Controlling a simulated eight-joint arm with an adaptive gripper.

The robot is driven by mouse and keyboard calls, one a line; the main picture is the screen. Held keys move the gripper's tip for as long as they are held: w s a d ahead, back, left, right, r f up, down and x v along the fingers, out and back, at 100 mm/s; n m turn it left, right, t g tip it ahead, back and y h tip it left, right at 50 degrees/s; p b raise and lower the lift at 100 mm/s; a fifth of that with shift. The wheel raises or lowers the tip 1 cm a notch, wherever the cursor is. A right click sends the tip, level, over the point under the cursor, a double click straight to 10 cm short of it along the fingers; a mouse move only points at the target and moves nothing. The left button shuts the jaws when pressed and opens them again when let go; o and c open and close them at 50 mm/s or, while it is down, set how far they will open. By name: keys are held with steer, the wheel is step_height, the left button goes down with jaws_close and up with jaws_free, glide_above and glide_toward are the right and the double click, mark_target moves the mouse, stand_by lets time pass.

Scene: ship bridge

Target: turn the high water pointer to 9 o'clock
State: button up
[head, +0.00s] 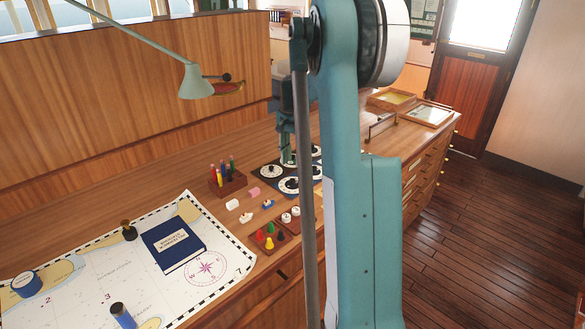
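A dark board (262,166) with several round white dials lies on the wooden desk, partly hidden behind my arm. One dial (271,171) shows at the board's left and another (291,185) at its front. More dials show at the right, partly covered by my arm. The labels and pointers are too small to read, so I cannot tell which dial is high water. My gripper (288,158) points down over the middle of the board, close to the dials. I cannot tell whether its fingers are open, shut or touching a pointer.
A block of coloured pegs (228,181) stands left of the board. Small white and pink pieces and a tray of coloured pawns (270,236) lie in front. A chart (88,277) with a blue book (173,245) covers the front left. A lamp (196,82) overhangs the desk.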

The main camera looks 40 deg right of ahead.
steer(key=shift+r, duration=1.5)
steer(key=shift+a, duration=0.1)
steer(key=s+a+r+n+t, duration=0.1)
steer(key=s+a+r+n, duration=0.15)
steer(key=a, duration=0.75)
steer(key=s+a+r+n+t+h, duration=0.1)
steer(key=s+a+r+n, duration=0.2)
steer(key=a, duration=0.7)
steer(key=s+a+r+n+t, duration=0.1)
steer(key=s+a+r+n, duration=0.3)
steer(key=a, duration=0.6)
steer(key=s+a+f+n+t, duration=0.2)
steer(key=s+a+n, duration=0.1)
steer(key=s+a, duration=0.6)
steer(key=s+a+f+n+t+y, duration=0.1)
steer(key=s+a+f+n+t, duration=0.1)
steer(key=s+a, duration=0.8)
steer(key=a+f+n, duration=0.1)
steer(key=a, duration=0.1)
steer(key=shift+a+f, duration=0.3)
steer(key=shift+a, duration=0.1)
